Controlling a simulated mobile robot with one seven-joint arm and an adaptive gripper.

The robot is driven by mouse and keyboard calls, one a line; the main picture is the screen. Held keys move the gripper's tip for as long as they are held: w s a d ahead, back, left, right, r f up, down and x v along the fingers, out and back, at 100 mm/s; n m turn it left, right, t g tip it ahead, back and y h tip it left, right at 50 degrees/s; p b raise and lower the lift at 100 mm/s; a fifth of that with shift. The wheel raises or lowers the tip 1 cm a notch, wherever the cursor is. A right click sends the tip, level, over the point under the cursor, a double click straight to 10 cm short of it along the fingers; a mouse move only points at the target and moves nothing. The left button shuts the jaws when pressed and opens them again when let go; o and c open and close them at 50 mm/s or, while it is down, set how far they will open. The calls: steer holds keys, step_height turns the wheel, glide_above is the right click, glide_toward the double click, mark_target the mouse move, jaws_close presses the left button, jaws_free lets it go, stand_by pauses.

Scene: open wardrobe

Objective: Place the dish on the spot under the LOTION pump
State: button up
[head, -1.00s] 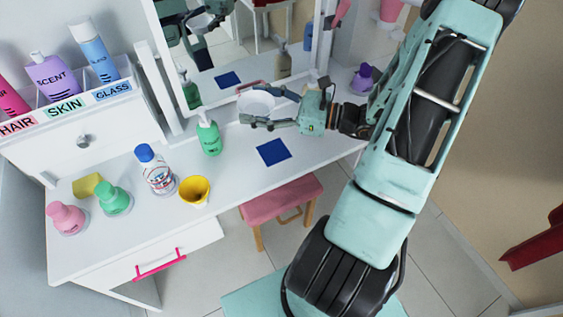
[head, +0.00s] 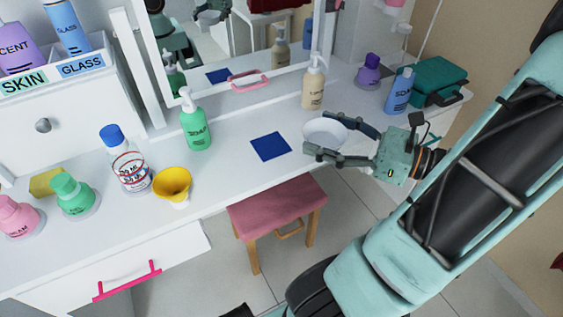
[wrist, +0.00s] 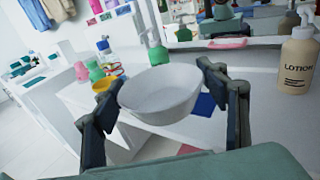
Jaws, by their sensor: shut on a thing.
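The dish is a small white bowl (head: 322,131). My gripper (head: 325,134) is shut on it, with one finger on each side of the bowl. The bowl is upright and empty in the wrist view (wrist: 160,92). It is held near the front of the white table, right of the blue square (head: 270,147). The LOTION pump bottle (head: 314,88) is beige with a white pump and stands behind the bowl, by the mirror; its label reads clearly in the wrist view (wrist: 297,62). No marked spot shows under its nozzle.
A green pump bottle (head: 195,126) stands left of the blue square. A purple bottle (head: 369,70), a blue bottle (head: 399,92) and a green case (head: 437,82) stand at the right. A yellow cup (head: 172,186) is further left. A pink stool (head: 278,203) is below.

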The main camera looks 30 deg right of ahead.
steer(key=shift+s+f, duration=0.2)
steer(key=shift+s, duration=0.1)
steer(key=w+a+f+b, duration=0.2)
steer(key=w+f+b, duration=0.25)
steer(key=w, duration=0.45)
steer(key=b, duration=0.1)
glide_above(282, 152)
steer(key=f, duration=0.4)
steer(key=shift+s+f, duration=0.35)
steer(key=shift+s, duration=0.05)
steer(key=shift+w+a+f, duration=0.1)
steer(key=shift+w+f, duration=0.1)
steer(key=shift+f, duration=0.05)
steer(key=shift+w+f+b, duration=0.15)
steer(key=shift+f+b, duration=0.5)
steer(key=shift+f, duration=0.8)
steer(key=shift+f, duration=0.15)
steer(key=o, duration=1.2)
steer(key=shift+c, duration=0.2)
